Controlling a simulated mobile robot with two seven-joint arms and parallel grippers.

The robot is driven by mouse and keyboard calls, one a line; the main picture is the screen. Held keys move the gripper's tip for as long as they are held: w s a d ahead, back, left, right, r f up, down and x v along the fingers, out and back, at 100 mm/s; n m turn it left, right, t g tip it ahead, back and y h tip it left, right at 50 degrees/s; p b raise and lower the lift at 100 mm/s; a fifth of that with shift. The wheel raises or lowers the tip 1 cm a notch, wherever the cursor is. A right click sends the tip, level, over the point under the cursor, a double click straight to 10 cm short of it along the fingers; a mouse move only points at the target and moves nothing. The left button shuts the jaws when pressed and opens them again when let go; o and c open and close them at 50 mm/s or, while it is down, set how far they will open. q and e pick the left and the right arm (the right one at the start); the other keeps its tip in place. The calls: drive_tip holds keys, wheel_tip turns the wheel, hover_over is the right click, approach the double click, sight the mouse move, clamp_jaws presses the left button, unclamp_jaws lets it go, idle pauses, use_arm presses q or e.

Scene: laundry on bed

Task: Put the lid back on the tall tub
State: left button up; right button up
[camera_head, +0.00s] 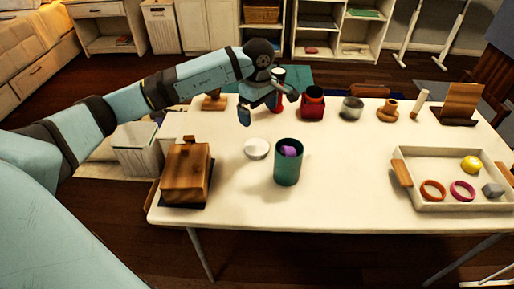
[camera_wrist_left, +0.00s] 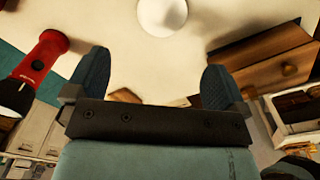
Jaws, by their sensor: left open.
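The tall tub (camera_head: 287,172) is a dark green cylinder standing upright and open on the table, with a purple thing (camera_head: 289,151) showing in its mouth. A round white piece (camera_head: 257,148), which looks like the lid, lies on the table just left of the tub. It also shows at the top edge of the left wrist view (camera_wrist_left: 162,14). My left gripper (camera_head: 258,109) is open and empty above the table, behind the white piece. Its two fingers (camera_wrist_left: 157,77) are spread wide in the wrist view, apart from the white piece. My right gripper is not in view.
A red flashlight (camera_wrist_left: 42,62) is close to the left gripper. A wooden box (camera_head: 186,173) stands at the table's left edge. A red pot (camera_head: 312,104) and a glass jar (camera_head: 351,108) stand behind. A tray (camera_head: 440,207) lies right; the table between tub and tray is clear.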

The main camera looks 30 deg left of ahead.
use_arm(q)
hover_over(255, 145)
drive_tip(key=d, duration=0.1)
wheel_tip(255, 145, down, 8)
drive_tip(key=shift+w+f+b, duration=0.1)
drive_tip(key=shift+b, duration=0.35)
drive_tip(key=f, duration=0.3)
drive_tip(key=f+b, duration=0.1)
drive_tip(key=f, duration=0.1)
drive_tip(key=shift+a+f, duration=0.1)
drive_tip(key=shift+a, duration=0.3)
drive_tip(key=c, duration=0.8)
